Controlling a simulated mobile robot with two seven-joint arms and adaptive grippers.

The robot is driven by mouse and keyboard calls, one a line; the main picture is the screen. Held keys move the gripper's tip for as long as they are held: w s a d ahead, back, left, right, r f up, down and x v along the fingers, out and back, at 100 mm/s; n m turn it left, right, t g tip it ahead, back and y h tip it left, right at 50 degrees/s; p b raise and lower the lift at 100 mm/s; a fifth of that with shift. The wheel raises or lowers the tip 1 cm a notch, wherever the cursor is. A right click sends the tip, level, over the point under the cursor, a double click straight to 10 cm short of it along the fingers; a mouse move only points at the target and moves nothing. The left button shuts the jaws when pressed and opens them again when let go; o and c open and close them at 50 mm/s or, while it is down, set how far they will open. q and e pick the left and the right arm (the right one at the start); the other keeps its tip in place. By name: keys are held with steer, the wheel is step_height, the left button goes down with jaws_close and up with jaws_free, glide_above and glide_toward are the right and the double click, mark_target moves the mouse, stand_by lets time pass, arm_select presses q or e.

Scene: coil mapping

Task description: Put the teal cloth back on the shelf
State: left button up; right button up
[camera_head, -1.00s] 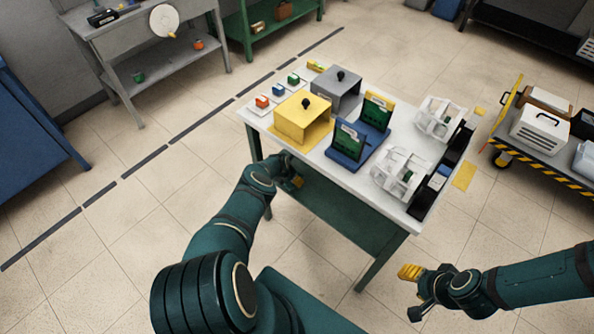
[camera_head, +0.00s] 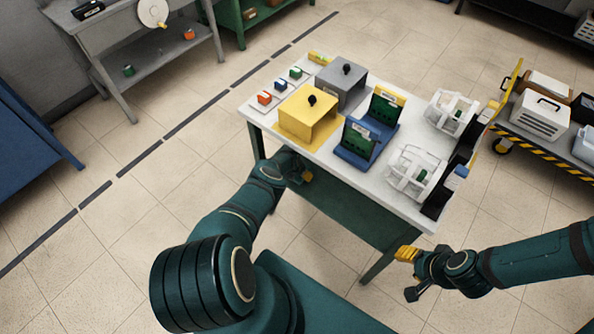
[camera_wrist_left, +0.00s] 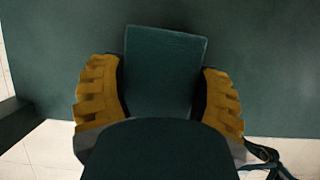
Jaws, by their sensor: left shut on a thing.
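My left gripper (camera_head: 306,176) is low at the front left side of the white-topped table (camera_head: 335,178), below its top edge. In the left wrist view, the left gripper (camera_wrist_left: 160,100) has yellow ribbed fingers on both sides of a flat dark teal piece, the teal cloth (camera_wrist_left: 165,65), and is shut on it. The cloth is hidden in the head view. A dark green surface (camera_wrist_left: 260,60) fills the wrist view behind the cloth. The table's green lower part (camera_head: 340,222) shows below the top. My right gripper (camera_head: 406,254) is right of the table's front leg; its opening is unclear.
On the table stand a yellow box (camera_head: 305,125), a grey box (camera_head: 340,85), a blue stand with green boards (camera_head: 362,150) and clear racks (camera_head: 415,172). A loaded cart (camera_head: 540,145) is at the right. A grey bench (camera_head: 150,60) stands back left. The floor at left is open.

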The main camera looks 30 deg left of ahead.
arm_select(q)
steer(key=shift+f, duration=0.25)
arm_select(e)
steer(key=shift+a+f, duration=0.1)
steer(key=shift+a, duration=0.25)
steer(key=shift+d, duration=0.1)
arm_select(q)
steer(key=shift+f, duration=0.15)
steer(key=o, duration=1.1)
steer(key=shift+c, duration=0.2)
arm_select(e)
steer(key=shift+f, duration=0.1)
